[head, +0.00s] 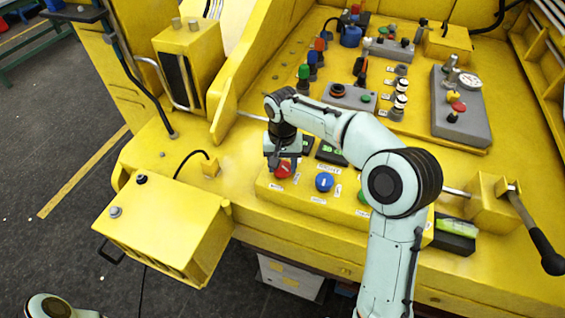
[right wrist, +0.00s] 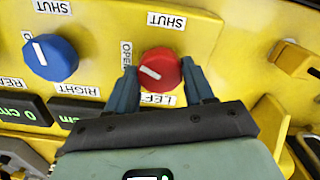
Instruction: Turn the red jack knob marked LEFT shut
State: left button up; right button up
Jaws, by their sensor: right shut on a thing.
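The red knob (right wrist: 160,66) sits on the yellow panel, with its LEFT label (right wrist: 158,99) partly hidden by my gripper. My right gripper (right wrist: 159,76) is shut on the knob, one finger on each side. The knob's white line points left and slightly up in the wrist view, near the OPEN label (right wrist: 126,53). A SHUT label (right wrist: 166,21) is above the knob there, upside down. In the head view the red knob (head: 282,171) shows just below my right gripper (head: 281,160). My left gripper is out of view.
A blue knob (right wrist: 50,57), labelled RIGHT, is beside the red one; it also shows in the head view (head: 324,182). Green displays (head: 328,153) stand behind the knobs. A yellow box (head: 165,230) is at the left and a black-handled lever (head: 530,225) at the right.

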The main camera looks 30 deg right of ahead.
aim_at(282, 166)
jog(key=m, duration=0.6)
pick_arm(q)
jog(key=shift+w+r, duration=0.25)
pick_arm(e)
jog(key=m, duration=0.6)
jog(key=shift+m, duration=0.3)
jog(key=o, duration=1)
jog(key=shift+o, duration=0.2)
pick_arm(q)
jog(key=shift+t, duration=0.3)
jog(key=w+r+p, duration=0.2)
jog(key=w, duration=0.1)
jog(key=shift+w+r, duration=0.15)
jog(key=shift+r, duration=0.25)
pick_arm(e)
notch_tip(282, 166, up, 13)
jog(key=shift+r, duration=0.2)
